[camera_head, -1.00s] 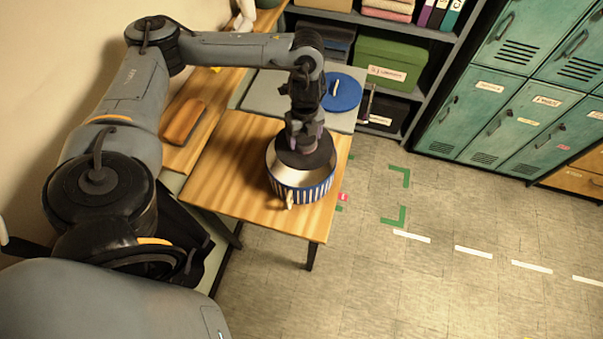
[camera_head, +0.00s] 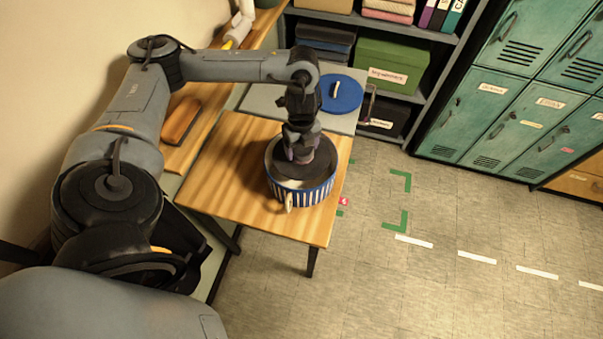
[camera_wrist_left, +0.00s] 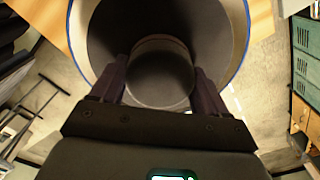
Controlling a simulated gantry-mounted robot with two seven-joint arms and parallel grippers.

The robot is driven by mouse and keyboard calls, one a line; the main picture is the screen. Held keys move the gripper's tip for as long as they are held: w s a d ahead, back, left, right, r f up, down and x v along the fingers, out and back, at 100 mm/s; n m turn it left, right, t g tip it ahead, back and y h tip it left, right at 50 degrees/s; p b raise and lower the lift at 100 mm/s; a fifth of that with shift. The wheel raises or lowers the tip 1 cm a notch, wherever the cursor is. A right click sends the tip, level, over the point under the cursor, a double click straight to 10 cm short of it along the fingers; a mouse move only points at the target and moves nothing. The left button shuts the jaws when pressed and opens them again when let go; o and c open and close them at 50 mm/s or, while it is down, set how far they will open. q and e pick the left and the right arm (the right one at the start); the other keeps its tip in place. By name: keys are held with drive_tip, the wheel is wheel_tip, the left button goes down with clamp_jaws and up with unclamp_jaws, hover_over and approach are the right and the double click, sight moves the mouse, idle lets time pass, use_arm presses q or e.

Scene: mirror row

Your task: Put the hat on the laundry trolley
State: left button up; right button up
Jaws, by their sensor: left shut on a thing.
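My left gripper (camera_head: 303,152) points down over the wooden table and is shut on the dark round hat (camera_head: 284,166). The hat's raised middle (camera_wrist_left: 160,72) sits between the fingers in the left wrist view, with a dark brim around it. It is over or within the mouth of a blue-and-white striped pot (camera_head: 308,193); I cannot tell whether it touches the pot. The pot's blue rim (camera_wrist_left: 247,42) circles the hat in the wrist view. I cannot make out a laundry trolley. My right gripper is out of view.
The wooden table (camera_head: 235,165) has free room left of the pot. A blue lid (camera_head: 343,96) lies on a grey surface behind. Shelves with a green box (camera_head: 388,65) and teal lockers (camera_head: 497,120) stand farther back. The floor at right is open.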

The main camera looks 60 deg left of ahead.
sight(301, 164)
use_arm(q)
wheel_tip(301, 164, down, 10)
drive_tip(key=shift+r+p, duration=0.2)
drive_tip(key=shift+p, duration=0.35)
wheel_tip(301, 164, down, 3)
drive_tip(key=shift+r+p, duration=0.15)
drive_tip(key=shift+p, duration=0.4)
drive_tip(key=shift+f, duration=0.25)
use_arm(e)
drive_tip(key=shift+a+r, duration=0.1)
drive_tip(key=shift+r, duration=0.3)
use_arm(q)
drive_tip(key=shift+f, duration=0.1)
drive_tip(key=shift+f, duration=0.15)
drive_tip(key=o, duration=1.1)
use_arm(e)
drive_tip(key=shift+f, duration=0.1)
use_arm(q)
drive_tip(key=shift+o, duration=0.2)
